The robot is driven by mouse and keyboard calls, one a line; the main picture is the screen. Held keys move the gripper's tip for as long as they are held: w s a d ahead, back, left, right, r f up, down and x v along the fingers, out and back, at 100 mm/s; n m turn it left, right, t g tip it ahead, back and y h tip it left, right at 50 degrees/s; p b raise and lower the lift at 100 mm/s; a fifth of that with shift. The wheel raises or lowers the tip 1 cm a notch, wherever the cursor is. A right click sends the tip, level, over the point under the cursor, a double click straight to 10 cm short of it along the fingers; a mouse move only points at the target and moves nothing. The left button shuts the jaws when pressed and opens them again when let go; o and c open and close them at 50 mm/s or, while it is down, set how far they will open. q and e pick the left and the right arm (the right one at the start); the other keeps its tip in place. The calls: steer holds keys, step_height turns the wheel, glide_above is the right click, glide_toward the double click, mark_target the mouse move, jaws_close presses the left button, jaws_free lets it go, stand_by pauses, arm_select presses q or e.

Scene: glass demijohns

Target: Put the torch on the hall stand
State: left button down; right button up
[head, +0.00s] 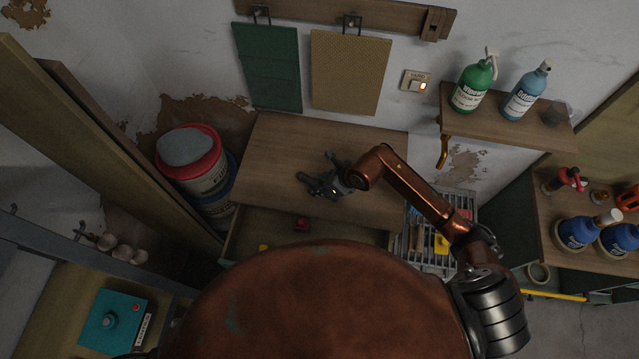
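The piece I take for the hall stand is a wooden-topped unit (270,150) against the wall, below a rail of hooks. Its drawer (240,236) is pulled out towards me. A small red thing (301,224) and a small yellow thing (263,247) show in the drawer; I cannot tell whether either is the torch. My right gripper (315,166) is over the wooden top, its dark fingers spread apart with nothing seen between them. I cannot tell its height above the top. My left gripper is out of view.
A grey slatted crate (412,262) with coloured items stands right of the unit. A wall shelf (500,122) holds green and blue bottles. Red-rimmed tubs (213,172) stand at left. My body hides the drawer's front. The wooden top's left part is clear.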

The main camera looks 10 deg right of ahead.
steer(key=v, duration=1.2)
